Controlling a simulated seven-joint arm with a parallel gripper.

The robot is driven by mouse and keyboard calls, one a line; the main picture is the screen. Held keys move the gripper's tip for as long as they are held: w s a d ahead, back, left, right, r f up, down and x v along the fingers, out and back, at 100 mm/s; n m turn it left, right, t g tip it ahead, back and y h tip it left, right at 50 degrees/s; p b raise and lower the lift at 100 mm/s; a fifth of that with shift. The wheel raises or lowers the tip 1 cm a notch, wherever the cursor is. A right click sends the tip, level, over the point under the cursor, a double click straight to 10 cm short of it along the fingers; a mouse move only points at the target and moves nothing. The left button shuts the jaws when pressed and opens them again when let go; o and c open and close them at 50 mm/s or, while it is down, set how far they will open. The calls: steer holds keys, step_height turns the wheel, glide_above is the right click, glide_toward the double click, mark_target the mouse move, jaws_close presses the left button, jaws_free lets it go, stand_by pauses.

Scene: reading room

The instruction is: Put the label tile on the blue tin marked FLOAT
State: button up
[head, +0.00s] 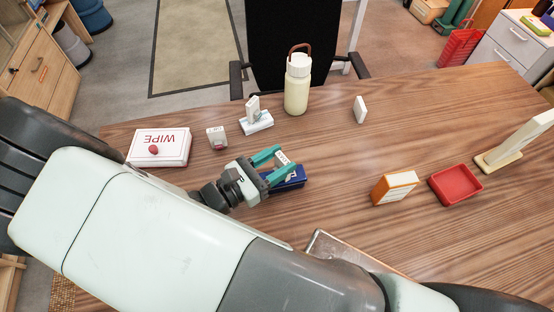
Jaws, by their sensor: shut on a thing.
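My gripper (273,164), with teal fingers, is in the middle of the desk in the head view. It is shut on a small white label tile (283,158) with dark marks, partly hidden by the fingers. The blue tin (291,183) is directly below and beside the fingertips, and its near left part is hidden by the gripper. I cannot read any FLOAT marking on it. The tile appears over the tin, but I cannot tell whether it touches the tin.
A white WIPE box (173,140), a small white block (217,139), a white stand (257,123) and a pale bottle (297,92) are left and behind. A white block (360,110) stands behind right. An orange-white box (396,187) and red tray (457,198) are right.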

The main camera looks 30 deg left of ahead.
steer(key=shift+f, duration=0.2)
steer(key=o, duration=1.1)
steer(key=shift+r, duration=0.25)
steer(key=v, duration=0.7)
steer(key=shift+s, duration=0.25)
